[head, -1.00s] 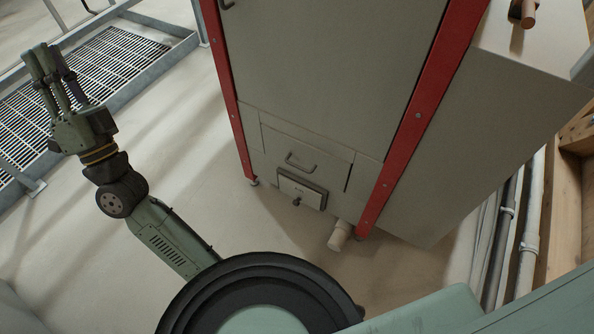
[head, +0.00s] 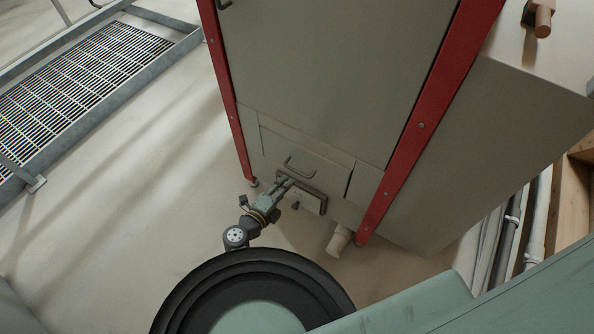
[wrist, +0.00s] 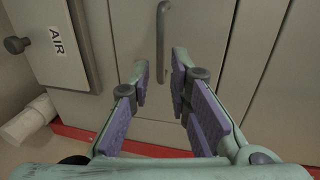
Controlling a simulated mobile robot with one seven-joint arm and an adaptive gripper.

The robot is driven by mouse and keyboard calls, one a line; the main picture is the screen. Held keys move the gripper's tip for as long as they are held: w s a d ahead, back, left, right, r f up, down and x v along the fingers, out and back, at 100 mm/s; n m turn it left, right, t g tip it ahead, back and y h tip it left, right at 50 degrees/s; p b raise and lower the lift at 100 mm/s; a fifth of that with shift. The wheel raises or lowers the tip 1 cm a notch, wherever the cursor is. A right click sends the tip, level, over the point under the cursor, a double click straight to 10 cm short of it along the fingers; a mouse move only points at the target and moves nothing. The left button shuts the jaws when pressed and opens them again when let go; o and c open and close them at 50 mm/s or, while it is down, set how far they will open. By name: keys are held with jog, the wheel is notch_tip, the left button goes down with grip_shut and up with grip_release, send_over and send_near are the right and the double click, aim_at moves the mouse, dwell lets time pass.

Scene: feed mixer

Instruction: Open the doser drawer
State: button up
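The doser drawer is the flat beige front panel (head: 328,175) low on the feed mixer, with a dark bar handle (head: 298,169). In the wrist view the handle (wrist: 162,35) runs up and down the picture near the centre. My gripper (head: 287,181) is in front of the drawer, close below the handle in the head view. In the wrist view its fingers (wrist: 161,70) are apart, with the lower end of the handle showing between and beyond the tips. Whether the fingertips reach around the handle, or touch it, I cannot tell. Nothing is held.
A pale pipe stub (head: 339,241) is near the floor. Red posts (head: 421,125) frame the mixer. Open floor lies left.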

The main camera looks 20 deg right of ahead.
aim_at(297, 171)
jog(key=x, duration=0.8)
jog(key=shift+r, duration=0.1)
jog(key=shift+c, duration=0.2)
grip_shut()
